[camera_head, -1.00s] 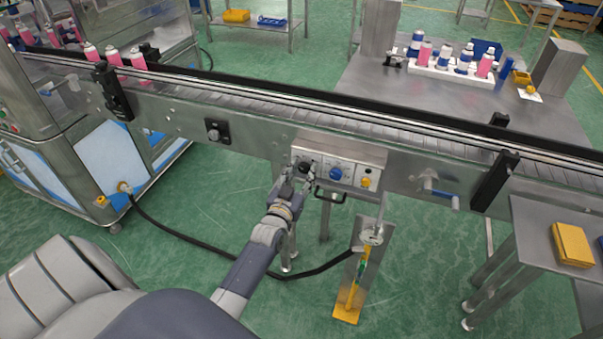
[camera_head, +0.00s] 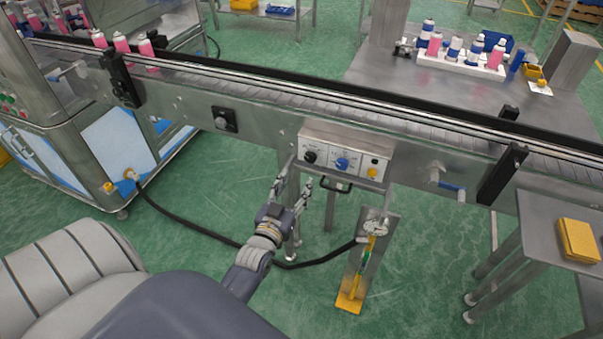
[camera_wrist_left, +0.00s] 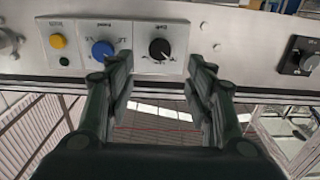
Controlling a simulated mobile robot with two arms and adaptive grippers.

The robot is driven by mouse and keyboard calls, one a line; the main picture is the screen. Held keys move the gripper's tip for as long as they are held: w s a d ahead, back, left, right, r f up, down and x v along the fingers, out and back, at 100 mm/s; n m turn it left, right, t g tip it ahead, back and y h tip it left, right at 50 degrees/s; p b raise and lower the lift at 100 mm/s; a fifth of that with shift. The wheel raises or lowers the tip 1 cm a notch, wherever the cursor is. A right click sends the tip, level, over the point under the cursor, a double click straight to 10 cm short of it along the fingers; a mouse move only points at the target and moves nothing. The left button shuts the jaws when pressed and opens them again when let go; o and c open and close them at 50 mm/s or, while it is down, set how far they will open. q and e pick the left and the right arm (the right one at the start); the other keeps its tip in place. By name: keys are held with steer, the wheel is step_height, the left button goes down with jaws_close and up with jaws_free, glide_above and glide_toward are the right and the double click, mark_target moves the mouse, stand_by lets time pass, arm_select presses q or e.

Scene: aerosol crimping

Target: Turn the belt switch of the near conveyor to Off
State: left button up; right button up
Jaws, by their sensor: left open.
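A control panel (camera_head: 330,148) is fixed to the front side of the near conveyor (camera_head: 260,133). It carries a black knob (camera_head: 310,157) at its left, a blue knob (camera_head: 342,164) and a yellow button (camera_head: 372,173). My left gripper (camera_head: 294,185) is open and empty, a short way below and in front of the black knob, not touching it. In the left wrist view the panel appears upside down. There the black knob (camera_wrist_left: 160,49) shows beyond the open fingers (camera_wrist_left: 161,68), roughly between them. Its small label is hard to read. My right gripper is not in view.
A black handle (camera_head: 333,187) juts out below the panel. Another black switch (camera_head: 224,119) sits further left on the conveyor side. A stand with a yellow base (camera_head: 349,303) and a black hose (camera_head: 205,228) are nearby. Cans stand on the belt's left end.

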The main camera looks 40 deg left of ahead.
arm_select(q)
steer(key=shift+v, duration=1.25)
